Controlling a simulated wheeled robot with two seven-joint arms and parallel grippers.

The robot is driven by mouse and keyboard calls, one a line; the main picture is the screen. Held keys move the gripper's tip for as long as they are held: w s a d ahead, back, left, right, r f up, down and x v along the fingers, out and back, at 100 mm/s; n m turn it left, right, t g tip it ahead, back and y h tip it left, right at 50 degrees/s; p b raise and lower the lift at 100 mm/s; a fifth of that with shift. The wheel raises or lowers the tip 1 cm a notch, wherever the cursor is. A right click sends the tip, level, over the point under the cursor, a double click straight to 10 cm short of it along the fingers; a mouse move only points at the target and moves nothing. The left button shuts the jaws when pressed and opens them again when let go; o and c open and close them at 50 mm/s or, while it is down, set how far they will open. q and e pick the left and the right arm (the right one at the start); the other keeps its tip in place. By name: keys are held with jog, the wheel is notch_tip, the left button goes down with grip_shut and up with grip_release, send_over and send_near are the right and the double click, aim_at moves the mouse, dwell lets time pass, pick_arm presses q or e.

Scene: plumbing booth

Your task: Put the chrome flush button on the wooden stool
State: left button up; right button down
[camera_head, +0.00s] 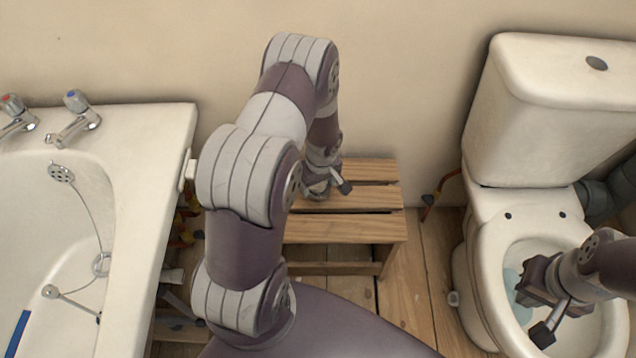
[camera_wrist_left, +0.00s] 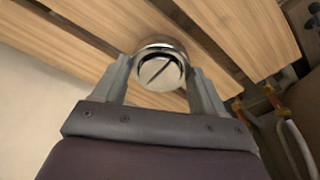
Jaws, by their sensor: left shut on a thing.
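The chrome flush button (camera_wrist_left: 160,71) is a short round metal piece with a slotted face, held between the fingers of my left gripper (camera_wrist_left: 163,82) in the left wrist view. The wooden stool (camera_head: 345,229) has a slatted top and stands between the bathtub and the toilet in the head view. My left gripper (camera_head: 318,187) is shut on the button, low over the stool's back-left slats. I cannot tell whether the button touches the wood. The wrist largely hides the button in the head view. My right gripper (camera_head: 535,300) is over the toilet bowl; its jaw state is unclear.
The bathtub (camera_head: 150,215) with two taps is on the left. The toilet (camera_head: 500,235) is on the right, with a dark oval (camera_head: 597,63) on its cistern lid. The stool's front and right slats are clear.

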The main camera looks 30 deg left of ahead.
pick_arm(q)
jog(key=shift+f, duration=0.2)
jog(key=o, duration=1.2)
jog(key=shift+r, duration=0.1)
jog(key=shift+r, duration=0.3)
jog(key=s+d+r+m+p, duration=0.2)
jog(key=d+r+m+p, duration=0.1)
jog(key=r, duration=0.7)
jog(key=s+d+r+m+p, duration=0.2)
jog(key=d+r+p, duration=0.1)
jog(key=r, duration=0.7)
jog(key=s+d+r+m+h, duration=0.1)
jog(key=s+d+r+m, duration=0.4)
jog(key=s+m, duration=0.2)
jog(key=shift+s+r+t, duration=0.3)
jog(key=shift+s+r, duration=0.05)
jog(key=shift+s, duration=0.15)
